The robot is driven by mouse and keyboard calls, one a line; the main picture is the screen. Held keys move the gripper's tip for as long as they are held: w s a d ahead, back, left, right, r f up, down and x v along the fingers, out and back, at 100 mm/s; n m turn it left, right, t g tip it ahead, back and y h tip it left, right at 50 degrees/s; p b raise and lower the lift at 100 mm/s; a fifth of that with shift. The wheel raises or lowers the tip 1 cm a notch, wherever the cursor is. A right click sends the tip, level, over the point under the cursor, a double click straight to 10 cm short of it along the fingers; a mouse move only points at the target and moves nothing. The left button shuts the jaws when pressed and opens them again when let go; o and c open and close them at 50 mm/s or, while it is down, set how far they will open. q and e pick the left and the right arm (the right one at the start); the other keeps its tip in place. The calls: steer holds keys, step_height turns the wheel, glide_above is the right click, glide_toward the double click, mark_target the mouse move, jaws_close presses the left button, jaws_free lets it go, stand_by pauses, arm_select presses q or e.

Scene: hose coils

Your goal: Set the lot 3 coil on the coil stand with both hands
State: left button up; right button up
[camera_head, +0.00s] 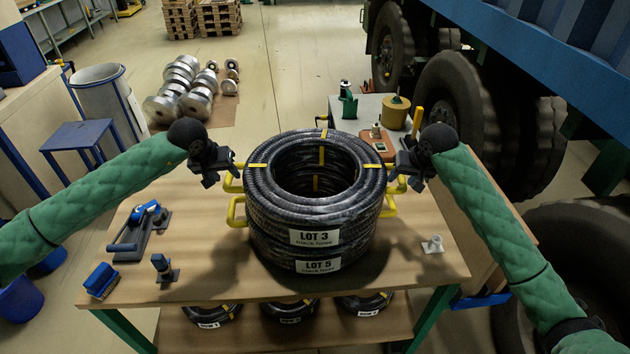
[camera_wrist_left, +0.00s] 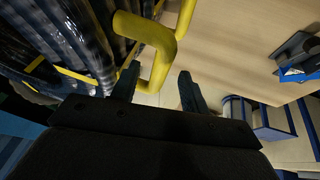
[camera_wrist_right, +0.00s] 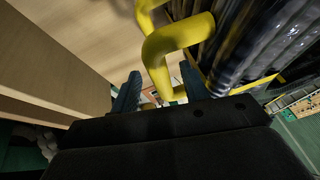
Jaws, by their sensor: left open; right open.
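The lot 3 coil (camera_head: 315,205), a black hose ring with yellow bands, lies on top of the lot 5 coil (camera_head: 290,257) on the wooden table. Yellow handles stick out at both sides of the stack. My left gripper (camera_head: 232,172) is open at the upper left handle; in the left wrist view the handle (camera_wrist_left: 161,70) reaches between its fingertips (camera_wrist_left: 158,88). My right gripper (camera_head: 398,172) is open at the upper right handle; in the right wrist view the handle (camera_wrist_right: 158,62) reaches between its fingertips (camera_wrist_right: 160,88). I cannot make out the coil stand.
Several coils (camera_head: 290,309) lie on the lower shelf. Tools (camera_head: 140,228) and a blue brush (camera_head: 101,281) lie at the table's left; a small white fitting (camera_head: 433,244) is at right. Behind stands a grey bench (camera_head: 350,122) with a yellow spool (camera_head: 395,112). A truck is at right.

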mark_target(227, 175)
arm_select(q)
steer(key=shift+x, duration=1.7)
arm_select(e)
steer(key=shift+x, duration=1.75)
arm_select(q)
jaws_close()
arm_select(e)
jaws_close()
arm_select(q)
steer(key=shift+w+r, duration=0.15)
steer(key=shift+r, duration=0.05)
arm_select(e)
steer(key=shift+w+r, duration=0.1)
steer(key=shift+r, duration=0.1)
